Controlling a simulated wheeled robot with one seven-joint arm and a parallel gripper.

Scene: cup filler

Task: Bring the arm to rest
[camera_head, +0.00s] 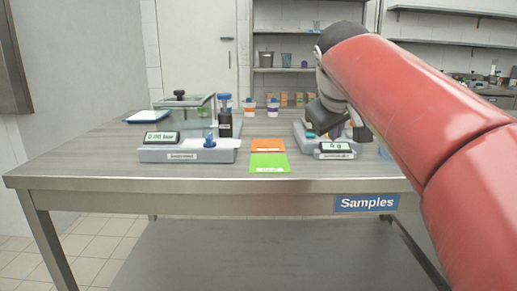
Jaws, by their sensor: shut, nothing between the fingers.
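My red arm (410,100) reaches in from the right edge over the right side of the table (100,155). My gripper (324,118), dark at the end of the arm, is shut and empty. It appears over or in front of the right-hand device (336,150), which has a small display and is partly hidden by it. The gap between gripper and device cannot be told.
On the left of the table stands a grey device (190,153) with a display and a blue-topped piece. An orange card (267,145) and a green card (269,163) lie mid-table. Small orange and purple-banded containers (272,108) stand behind. The front left tabletop is clear.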

